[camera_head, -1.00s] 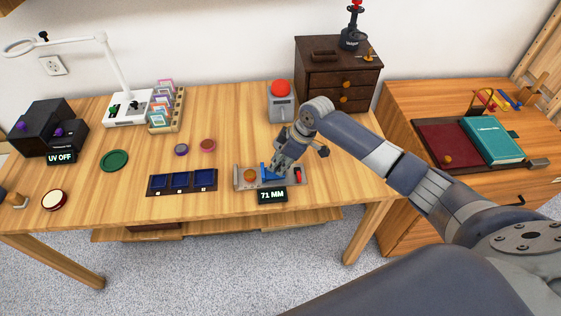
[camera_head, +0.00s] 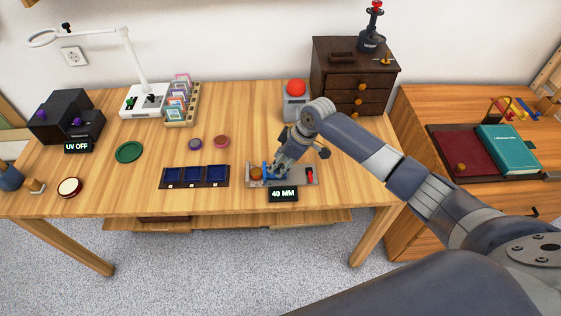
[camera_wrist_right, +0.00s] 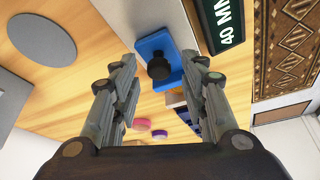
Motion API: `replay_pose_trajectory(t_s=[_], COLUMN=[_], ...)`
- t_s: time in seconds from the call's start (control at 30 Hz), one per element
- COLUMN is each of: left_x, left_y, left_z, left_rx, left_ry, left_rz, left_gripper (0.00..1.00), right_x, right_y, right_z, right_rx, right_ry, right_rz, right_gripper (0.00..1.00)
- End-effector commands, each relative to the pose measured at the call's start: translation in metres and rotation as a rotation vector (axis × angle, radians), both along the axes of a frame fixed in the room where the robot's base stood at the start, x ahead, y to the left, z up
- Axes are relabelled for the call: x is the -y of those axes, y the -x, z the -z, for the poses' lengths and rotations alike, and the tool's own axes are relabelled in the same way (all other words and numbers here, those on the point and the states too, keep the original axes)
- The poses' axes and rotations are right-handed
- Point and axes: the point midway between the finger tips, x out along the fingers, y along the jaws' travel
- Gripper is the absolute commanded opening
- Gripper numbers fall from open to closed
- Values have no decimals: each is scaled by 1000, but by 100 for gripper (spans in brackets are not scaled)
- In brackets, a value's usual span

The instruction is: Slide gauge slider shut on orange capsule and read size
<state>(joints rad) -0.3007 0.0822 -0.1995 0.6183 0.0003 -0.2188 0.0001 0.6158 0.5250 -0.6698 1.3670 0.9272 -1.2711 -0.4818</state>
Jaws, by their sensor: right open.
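The gauge (camera_head: 296,182) is a grey tray near the table's front edge. The orange-brown capsule (camera_head: 256,173) lies at its left end. The blue slider (camera_head: 266,168) stands close against the capsule's right side; contact is too small to confirm. The gauge's display (camera_head: 283,194) reads 40 MM, and it also shows in the right wrist view (camera_wrist_right: 222,22). My right gripper (camera_head: 275,171) is at the slider. In the right wrist view its open fingers (camera_wrist_right: 160,75) are on either side of the slider's black knob (camera_wrist_right: 159,67). My left gripper is not in view.
A dark tray with blue compartments (camera_head: 195,185) lies left of the gauge. Behind the gauge stand a grey box with a red button (camera_head: 296,100) and a dark drawer chest (camera_head: 330,80). Two small discs (camera_head: 221,141) and a green ring (camera_head: 128,152) lie on the table.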

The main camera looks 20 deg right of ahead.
Motion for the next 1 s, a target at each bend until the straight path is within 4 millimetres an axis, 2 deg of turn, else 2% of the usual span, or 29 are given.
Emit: replay_pose_trajectory(t_s=[0.17,0.4,0.6,0.77,1.0], left_x=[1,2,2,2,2], left_y=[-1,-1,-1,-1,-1], left_z=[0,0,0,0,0], left_rx=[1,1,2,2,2], left_ry=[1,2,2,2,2], left_rz=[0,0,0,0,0], left_gripper=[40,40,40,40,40], right_x=[8,23,31,34,34], right_y=[5,17,25,27,28], right_z=[-22,-71,-99,-108,-109], right_rx=[4,5,2,1,1], right_ry=[2,1,0,-1,-1], right_rz=[0,0,-1,-1,-1], right_gripper=[40,40,40,40,40])
